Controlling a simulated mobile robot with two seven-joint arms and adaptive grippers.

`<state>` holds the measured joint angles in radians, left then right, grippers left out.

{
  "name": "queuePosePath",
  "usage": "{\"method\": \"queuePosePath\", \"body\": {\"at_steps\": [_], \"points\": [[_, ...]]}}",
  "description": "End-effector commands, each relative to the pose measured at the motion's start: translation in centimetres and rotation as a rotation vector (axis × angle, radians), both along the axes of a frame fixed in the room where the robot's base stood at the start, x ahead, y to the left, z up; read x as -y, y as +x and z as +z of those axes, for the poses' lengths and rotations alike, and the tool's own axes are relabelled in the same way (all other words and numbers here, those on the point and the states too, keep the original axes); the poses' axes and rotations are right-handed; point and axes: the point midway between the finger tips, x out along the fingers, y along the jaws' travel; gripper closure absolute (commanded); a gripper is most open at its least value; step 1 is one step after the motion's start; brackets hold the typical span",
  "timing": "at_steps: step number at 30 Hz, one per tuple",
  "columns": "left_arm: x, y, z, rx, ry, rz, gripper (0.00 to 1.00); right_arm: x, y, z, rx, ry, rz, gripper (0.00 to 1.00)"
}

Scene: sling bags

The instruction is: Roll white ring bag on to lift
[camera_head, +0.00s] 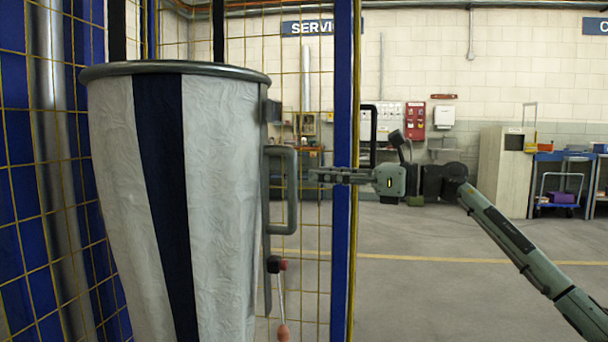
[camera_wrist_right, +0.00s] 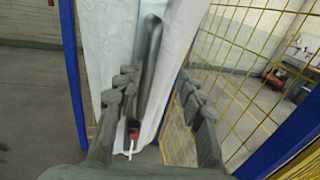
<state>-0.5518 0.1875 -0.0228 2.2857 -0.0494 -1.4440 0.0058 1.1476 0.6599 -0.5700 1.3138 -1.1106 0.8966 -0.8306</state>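The white bag (camera_head: 220,200) with a dark blue stripe hangs large at the left of the head view, with a grey ring (camera_head: 175,69) around its top. A grey D-shaped handle (camera_head: 291,190) is on its right side. The white bag (camera_wrist_right: 178,60) and the grey handle (camera_wrist_right: 149,65) also show in the right wrist view. My right gripper (camera_head: 316,175) points left at the handle, a small gap short of it. In the right wrist view the fingers of my right gripper (camera_wrist_right: 158,88) are spread and empty, with the handle ahead between them. My left gripper is not in view.
Blue posts (camera_head: 343,120) and yellow wire mesh (camera_head: 300,255) stand around the bag; one post is close behind my right gripper. The floor (camera_head: 440,290) to the right is open.

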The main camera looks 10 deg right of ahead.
Motion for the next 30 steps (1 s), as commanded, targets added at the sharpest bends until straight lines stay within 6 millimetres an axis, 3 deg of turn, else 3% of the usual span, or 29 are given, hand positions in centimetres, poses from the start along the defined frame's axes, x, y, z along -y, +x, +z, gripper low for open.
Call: {"method": "queuePosePath", "body": {"at_steps": [3,9,30], "points": [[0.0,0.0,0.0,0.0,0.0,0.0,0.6,2.1,-1.1,0.0,0.0,-0.001,-0.002,0.61],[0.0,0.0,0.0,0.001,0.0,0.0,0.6,4.0,-2.3,0.0,0.0,0.001,-0.001,0.61],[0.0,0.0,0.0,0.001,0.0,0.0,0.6,4.3,-2.5,0.1,0.001,0.0,0.0,0.61]]}}
